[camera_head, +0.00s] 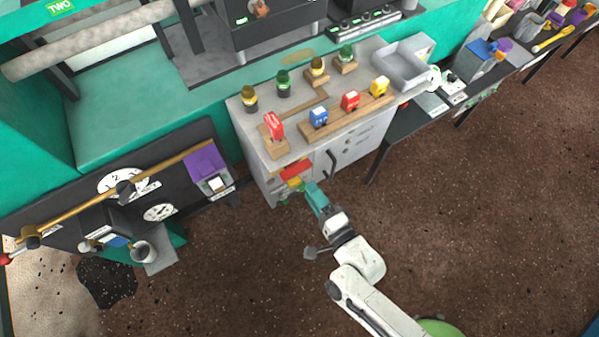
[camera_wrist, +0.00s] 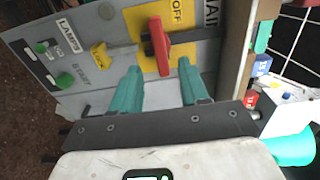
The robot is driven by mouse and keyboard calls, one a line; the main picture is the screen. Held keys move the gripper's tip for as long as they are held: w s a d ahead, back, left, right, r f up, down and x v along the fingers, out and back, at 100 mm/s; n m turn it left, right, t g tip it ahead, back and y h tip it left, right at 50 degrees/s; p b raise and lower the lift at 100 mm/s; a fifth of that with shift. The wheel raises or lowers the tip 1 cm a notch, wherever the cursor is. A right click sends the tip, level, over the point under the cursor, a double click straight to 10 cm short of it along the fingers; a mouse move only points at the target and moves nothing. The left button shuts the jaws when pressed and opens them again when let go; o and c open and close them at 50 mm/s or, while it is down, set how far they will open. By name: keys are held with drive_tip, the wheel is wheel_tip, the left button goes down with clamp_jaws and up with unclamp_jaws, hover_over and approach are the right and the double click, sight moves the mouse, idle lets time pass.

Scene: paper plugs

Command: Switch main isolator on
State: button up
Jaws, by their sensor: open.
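The main isolator's red handle (camera_wrist: 160,46) sits on a yellow plate (camera_wrist: 180,14) lettered OFF, on a grey panel in the wrist view. Part of a word ending "AIN" shows at the plate's right. In the head view red (camera_head: 296,170) and yellow parts show on the cabinet's left front. My gripper (camera_wrist: 160,65) has two teal fingers, apart and empty. The fingertips are just below the red handle in the wrist view, one towards each side of it. Whether they touch it I cannot tell. In the head view my gripper (camera_head: 308,186) is close to the cabinet front.
A panel (camera_wrist: 35,75) beside the isolator carries green knobs (camera_wrist: 65,80), a small yellow lever (camera_wrist: 100,54) and a LAMPS label. The cabinet top (camera_head: 300,105) holds coloured plugs on wooden blocks and a grey tray (camera_head: 402,68). Brown floor (camera_head: 480,220) is clear to the right.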

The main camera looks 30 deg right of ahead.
drive_tip(key=w, duration=0.7)
drive_tip(key=shift+c, duration=0.2)
clamp_jaws()
idle(0.4)
